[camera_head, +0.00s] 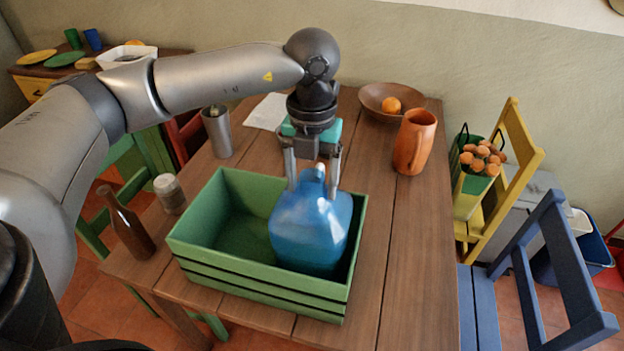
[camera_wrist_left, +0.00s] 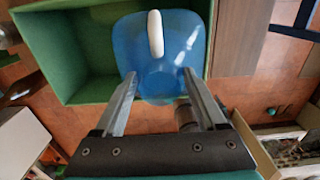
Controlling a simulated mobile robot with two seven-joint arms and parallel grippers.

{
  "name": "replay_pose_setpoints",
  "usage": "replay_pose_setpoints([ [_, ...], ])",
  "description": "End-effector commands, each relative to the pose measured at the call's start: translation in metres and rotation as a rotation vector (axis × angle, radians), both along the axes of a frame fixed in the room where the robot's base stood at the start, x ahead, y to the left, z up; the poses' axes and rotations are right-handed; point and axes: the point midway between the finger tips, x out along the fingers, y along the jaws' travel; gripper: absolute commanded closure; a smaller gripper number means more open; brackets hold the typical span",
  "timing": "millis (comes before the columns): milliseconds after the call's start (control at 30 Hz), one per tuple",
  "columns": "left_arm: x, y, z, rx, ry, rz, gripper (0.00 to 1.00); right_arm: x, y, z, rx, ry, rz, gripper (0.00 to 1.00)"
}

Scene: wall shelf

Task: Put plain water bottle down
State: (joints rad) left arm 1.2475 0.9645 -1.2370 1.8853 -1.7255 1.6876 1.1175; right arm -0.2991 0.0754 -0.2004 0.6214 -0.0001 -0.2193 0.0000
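A big blue translucent water bottle (camera_head: 310,225) stands about upright in the right part of a green wooden crate (camera_head: 262,287) on the table. Its base is hidden by the crate's front wall. My left gripper (camera_head: 313,180) points down over the bottle top, one finger on each side of the neck, with gaps visible; it is open. The left wrist view shows the bottle (camera_wrist_left: 190,55) with its white handle, the spread fingers (camera_wrist_left: 160,76) and the crate (camera_wrist_left: 50,55). My right gripper is not in view.
An orange jug (camera_head: 414,142) and a fruit bowl (camera_head: 375,97) are behind right. The table (camera_head: 400,240) is bare right of the crate.

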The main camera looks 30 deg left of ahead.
Motion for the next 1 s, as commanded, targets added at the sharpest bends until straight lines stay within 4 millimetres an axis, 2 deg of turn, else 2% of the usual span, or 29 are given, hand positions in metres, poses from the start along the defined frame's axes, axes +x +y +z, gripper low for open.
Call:
replay_pose_setpoints([
  [33, 0.000, 0.000, 0.000, 0.000, 0.000, 0.000, 0.20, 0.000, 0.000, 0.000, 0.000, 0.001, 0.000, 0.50],
  [200, 0.000, 0.000, 0.000, 0.000, 0.000, -0.001, 0.01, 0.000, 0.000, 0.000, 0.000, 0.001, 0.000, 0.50],
  [233, 0.000, 0.000, 0.001, 0.000, 0.000, -0.001, 0.00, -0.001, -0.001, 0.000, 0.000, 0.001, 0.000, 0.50],
  [567, 0.000, 0.000, 0.006, 0.000, 0.000, -0.001, 0.00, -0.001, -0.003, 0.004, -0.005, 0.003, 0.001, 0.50],
  [667, 0.001, -0.001, 0.021, -0.001, -0.003, -0.001, 0.00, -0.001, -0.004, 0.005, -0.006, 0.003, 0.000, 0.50],
  [1000, 0.001, -0.001, 0.093, -0.001, -0.003, -0.001, 0.00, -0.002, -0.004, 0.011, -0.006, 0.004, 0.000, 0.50],
])
